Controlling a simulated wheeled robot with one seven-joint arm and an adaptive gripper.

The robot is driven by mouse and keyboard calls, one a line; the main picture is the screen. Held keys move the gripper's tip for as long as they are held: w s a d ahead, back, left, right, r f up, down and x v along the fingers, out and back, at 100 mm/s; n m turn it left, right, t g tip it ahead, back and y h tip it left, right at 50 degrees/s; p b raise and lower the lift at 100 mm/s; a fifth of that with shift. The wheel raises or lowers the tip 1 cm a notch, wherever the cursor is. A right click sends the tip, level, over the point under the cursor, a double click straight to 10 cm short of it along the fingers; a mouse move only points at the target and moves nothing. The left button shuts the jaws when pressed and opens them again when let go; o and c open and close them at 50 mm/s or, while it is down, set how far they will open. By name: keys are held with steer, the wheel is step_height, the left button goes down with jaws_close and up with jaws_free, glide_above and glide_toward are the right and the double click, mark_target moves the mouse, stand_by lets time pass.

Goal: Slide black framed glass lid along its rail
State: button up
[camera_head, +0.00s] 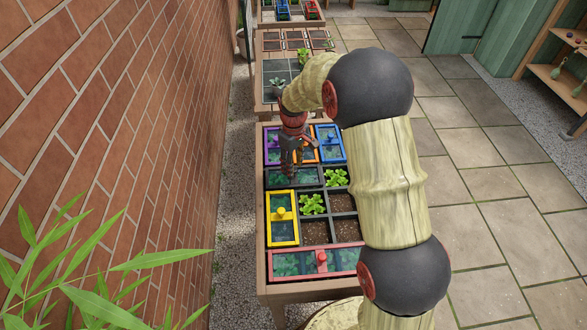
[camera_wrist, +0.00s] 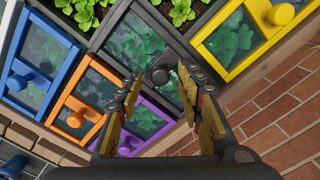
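The black framed glass lid (camera_head: 307,177) lies in the planter's middle row, left of a lettuce cell. In the wrist view, the lid (camera_wrist: 134,38) covers leafy green plants, and its round black knob (camera_wrist: 159,76) shows between my fingertips. My gripper (camera_head: 289,174) points down over the lid. Its fingers (camera_wrist: 160,84) are spread on either side of the knob, with gaps visible, so it is open and holds nothing. I cannot tell how far the fingertips are above the lid.
A yellow lid (camera_head: 283,228) is in front, and a red lid (camera_head: 339,259) crosses the near end. Purple (camera_head: 272,148), orange (camera_wrist: 78,118) and blue (camera_head: 331,144) lids lie behind. Open cells hold lettuce (camera_head: 312,204) and soil (camera_head: 343,203). A brick wall (camera_head: 120,130) stands left.

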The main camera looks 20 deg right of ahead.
steer(key=shift+f, duration=0.4)
steer(key=shift+c, duration=0.3)
jaws_close()
stand_by(0.5)
